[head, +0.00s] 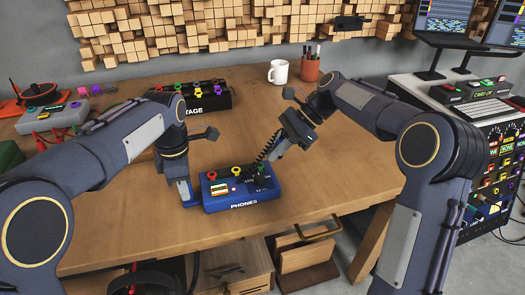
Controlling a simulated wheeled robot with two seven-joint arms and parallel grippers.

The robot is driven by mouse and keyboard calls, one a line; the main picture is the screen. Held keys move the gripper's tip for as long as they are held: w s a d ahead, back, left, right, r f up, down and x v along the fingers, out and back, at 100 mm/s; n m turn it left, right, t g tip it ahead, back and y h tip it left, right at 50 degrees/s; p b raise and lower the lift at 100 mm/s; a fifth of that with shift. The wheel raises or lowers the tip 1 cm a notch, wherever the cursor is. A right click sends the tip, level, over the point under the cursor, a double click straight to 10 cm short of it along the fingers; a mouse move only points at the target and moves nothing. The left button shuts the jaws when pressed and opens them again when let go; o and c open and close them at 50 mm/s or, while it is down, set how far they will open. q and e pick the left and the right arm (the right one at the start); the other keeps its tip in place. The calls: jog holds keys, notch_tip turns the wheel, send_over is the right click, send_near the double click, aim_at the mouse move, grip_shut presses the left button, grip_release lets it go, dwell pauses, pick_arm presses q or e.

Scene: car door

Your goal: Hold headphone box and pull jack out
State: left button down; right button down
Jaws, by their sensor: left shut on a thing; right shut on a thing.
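The blue headphone box (241,196), marked PHONES, sits on the wooden table near its front edge. Colored knobs or sockets and a small striped display show on its top. My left gripper (188,197) is low at the box's left end and shut on it. My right gripper (270,157) is above the box's right half, tilted down, and shut on the jack (259,171). A dark coiled cord (269,146) runs beside the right gripper toward the jack. The jack is small and partly hidden, and I cannot tell whether its tip is inside the box.
A black STAGE box (210,98) with colored plugs stands behind my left arm. A white mug (278,72) and a pen cup (310,68) stand at the back. A grey device (52,115) is at the left. An equipment rack (490,150) is at the right. The table's middle is clear.

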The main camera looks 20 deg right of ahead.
pick_arm(q)
jog(key=c, duration=1)
grip_release()
jog(key=shift+c, duration=0.2)
notch_tip(320, 180, up, 12)
jog(key=shift+f, duration=0.1)
jog(key=s+a+r+p, duration=0.1)
jog(key=a+r+p, duration=0.2)
jog(key=r+p, duration=0.5)
jog(key=shift+s+a+r+p, duration=0.25)
jog(key=shift+a+r+p, duration=0.15)
jog(key=shift+r, duration=0.25)
pick_arm(e)
notch_tip(320, 180, up, 9)
jog(key=shift+f, duration=0.2)
